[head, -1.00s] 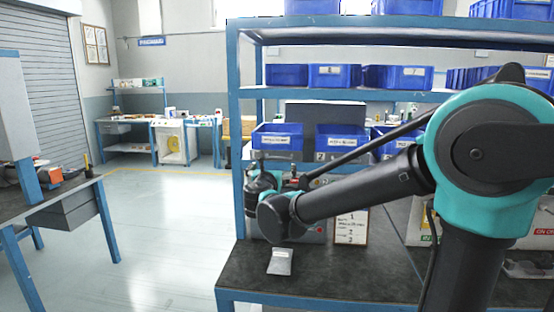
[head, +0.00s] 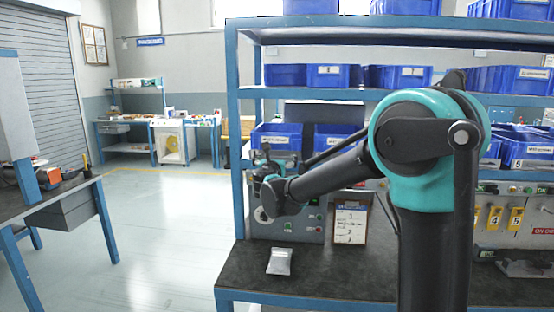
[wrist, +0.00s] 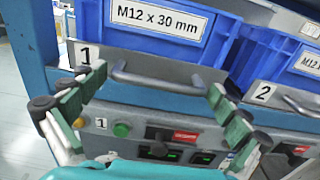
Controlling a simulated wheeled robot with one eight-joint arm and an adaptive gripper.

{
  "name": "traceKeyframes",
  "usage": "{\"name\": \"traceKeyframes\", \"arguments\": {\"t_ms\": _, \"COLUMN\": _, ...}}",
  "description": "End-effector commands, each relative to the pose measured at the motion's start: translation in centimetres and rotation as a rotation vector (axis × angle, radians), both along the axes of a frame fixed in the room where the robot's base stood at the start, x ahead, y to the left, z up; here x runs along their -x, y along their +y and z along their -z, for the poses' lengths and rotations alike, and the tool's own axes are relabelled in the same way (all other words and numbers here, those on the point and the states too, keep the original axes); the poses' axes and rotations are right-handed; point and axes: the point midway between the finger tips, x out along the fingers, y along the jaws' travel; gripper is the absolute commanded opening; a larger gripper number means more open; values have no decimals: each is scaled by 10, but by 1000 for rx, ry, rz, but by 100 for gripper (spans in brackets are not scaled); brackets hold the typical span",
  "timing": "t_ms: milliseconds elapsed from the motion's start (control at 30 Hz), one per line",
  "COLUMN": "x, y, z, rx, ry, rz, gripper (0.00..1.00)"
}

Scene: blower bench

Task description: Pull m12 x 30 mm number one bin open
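The M12 x 30 mm bin (wrist: 150,40) is a blue bin in the upper middle of the wrist view, with a white label and the number 1 plate below it. A grey bar handle (wrist: 158,80) sits under its label. In the head view the bin (head: 276,140) stands on the shelf at the left end. My gripper (wrist: 152,108) is open, its green-padded fingers spread to either side of the handle and a little below it. Nothing is between the fingers. In the head view my gripper is mostly hidden behind my arm.
A second blue bin (wrist: 285,65) with a number 2 plate (wrist: 263,93) and its own handle is close on the right. A control panel (wrist: 160,135) with buttons lies below. A silver packet (head: 280,262) lies on the dark bench top (head: 245,275). Floor is clear to the left.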

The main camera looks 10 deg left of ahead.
Motion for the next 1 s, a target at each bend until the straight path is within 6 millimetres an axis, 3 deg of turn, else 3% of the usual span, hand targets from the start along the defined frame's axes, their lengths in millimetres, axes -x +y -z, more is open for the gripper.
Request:
{"name": "traceKeyframes", "arguments": {"t_ms": 67, "x": 0, "y": 0, "z": 0, "rx": 0, "ry": 0, "rz": 0, "gripper": 89}}
{"name": "traceKeyframes", "arguments": {"t_ms": 467, "x": 0, "y": 0, "z": 0, "rx": 0, "ry": 0, "rz": 0, "gripper": 40}}
{"name": "traceKeyframes", "arguments": {"t_ms": 733, "x": 18, "y": 1, "z": 0, "rx": 0, "ry": 0, "rz": -1, "gripper": 40}}
{"name": "traceKeyframes", "arguments": {"t_ms": 1000, "x": 81, "y": 4, "z": 0, "rx": 0, "ry": 0, "rz": -4, "gripper": 40}}
